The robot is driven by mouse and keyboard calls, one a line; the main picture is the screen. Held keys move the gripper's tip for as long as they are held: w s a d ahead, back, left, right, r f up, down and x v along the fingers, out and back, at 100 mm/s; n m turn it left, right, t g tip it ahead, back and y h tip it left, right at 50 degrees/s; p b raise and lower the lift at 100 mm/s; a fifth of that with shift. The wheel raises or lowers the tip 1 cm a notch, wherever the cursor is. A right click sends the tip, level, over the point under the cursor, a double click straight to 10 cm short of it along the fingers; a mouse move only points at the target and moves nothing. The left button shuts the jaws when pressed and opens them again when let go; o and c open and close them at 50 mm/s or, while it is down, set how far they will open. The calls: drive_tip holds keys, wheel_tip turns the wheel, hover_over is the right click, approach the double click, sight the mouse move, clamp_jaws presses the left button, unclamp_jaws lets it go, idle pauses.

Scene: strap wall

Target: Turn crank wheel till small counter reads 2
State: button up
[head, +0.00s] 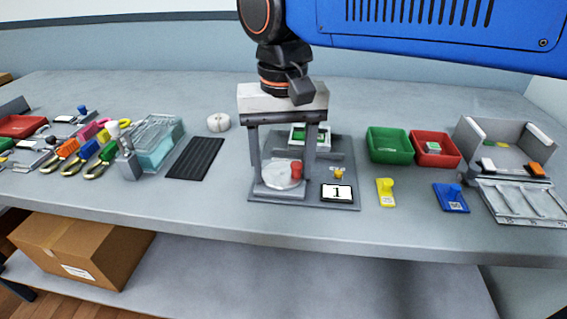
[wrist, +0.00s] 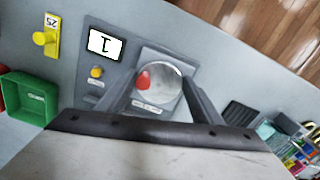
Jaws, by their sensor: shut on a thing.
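The crank wheel (head: 278,180) is a pale round disc with a red knob (head: 296,168) on its right side in the head view. It sits on a dark grey base plate at the middle of the bench. My gripper (head: 284,176) points down over it, with one finger at each side, shut on the wheel. In the wrist view the wheel (wrist: 166,84) lies between the fingers, with the red knob (wrist: 143,80) near the left finger. The small counter (head: 337,192) reads 1, and it shows upside down in the wrist view (wrist: 104,44).
A yellow button (head: 339,172) is near the counter. Green (head: 390,145) and red (head: 436,148) bins stand to the right, behind yellow (head: 386,192) and blue (head: 451,197) tags. A black ribbed mat (head: 195,158) and a clear box (head: 155,145) lie left.

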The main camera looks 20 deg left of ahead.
sight(282, 178)
idle(0.3)
drive_tip(key=o, duration=1)
drive_tip(key=shift+r, duration=0.15)
wheel_tip(282, 178, up, 17)
drive_tip(key=shift+r, duration=0.1)
drive_tip(key=shift+s, duration=0.1)
idle(0.4)
